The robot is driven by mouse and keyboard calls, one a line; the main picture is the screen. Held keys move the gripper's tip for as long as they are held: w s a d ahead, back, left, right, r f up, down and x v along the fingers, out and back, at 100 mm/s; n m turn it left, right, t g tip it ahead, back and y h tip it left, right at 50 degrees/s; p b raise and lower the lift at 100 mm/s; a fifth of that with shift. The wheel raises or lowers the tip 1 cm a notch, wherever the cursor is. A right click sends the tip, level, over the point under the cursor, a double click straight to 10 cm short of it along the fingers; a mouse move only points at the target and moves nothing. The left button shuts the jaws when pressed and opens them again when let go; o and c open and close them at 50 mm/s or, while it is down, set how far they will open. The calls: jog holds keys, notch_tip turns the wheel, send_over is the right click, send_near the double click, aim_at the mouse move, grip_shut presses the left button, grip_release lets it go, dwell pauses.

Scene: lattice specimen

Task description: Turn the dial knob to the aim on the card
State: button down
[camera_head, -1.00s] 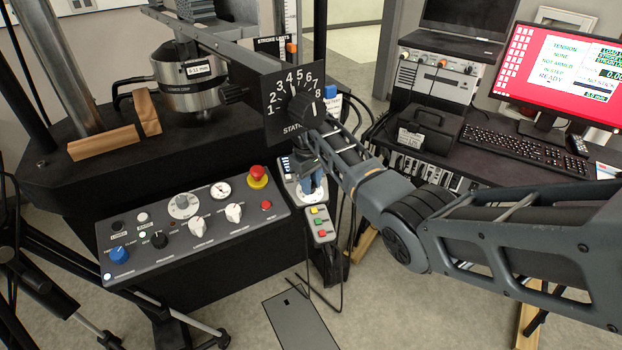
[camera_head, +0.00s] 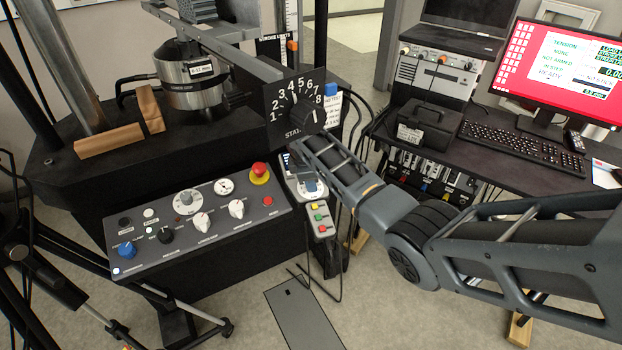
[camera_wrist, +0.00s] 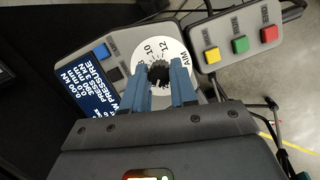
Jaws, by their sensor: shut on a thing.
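The dial knob (camera_wrist: 158,75) is a small black ribbed knob on a round white dial (camera_wrist: 176,58) with black numbers, of which 8, 10 and 12 show. The word AIM is printed beside the dial on a grey panel. In the wrist view, the two blue fingers of my gripper (camera_wrist: 160,88) are shut on the knob from both sides. The knob's pointer is not clear.
Yellow, green and red buttons (camera_wrist: 240,45) sit close by the dial, and a blue screen (camera_wrist: 85,105) is on its other side. The black number plate (camera_head: 275,128) is just above my forearm. A control panel with a red stop button (camera_head: 260,172) stands left.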

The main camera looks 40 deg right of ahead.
jog(key=shift+r+n, duration=0.1)
jog(key=shift+n, duration=0.7)
jog(key=shift+t, duration=0.3)
jog(key=c, duration=0.9)
grip_release()
jog(key=shift+a+r, duration=0.2)
jog(key=shift+r, duration=0.2)
jog(key=shift+s+a+r+b, duration=0.25)
jog(key=shift+a+r, duration=0.15)
jog(key=shift+a, duration=0.1)
jog(key=shift+s+a+r+b, duration=0.1)
jog(key=shift+a+r+b, duration=0.1)
jog(key=shift+a+r, duration=0.25)
jog(key=s+a, duration=0.1)
jog(key=a, duration=0.2)
jog(key=s+a, duration=0.1)
jog(key=a, duration=0.2)
jog(key=s+a+b, duration=0.1)
jog(key=s+a, duration=0.1)
jog(key=a, duration=0.2)
jog(key=shift+r, duration=0.1)
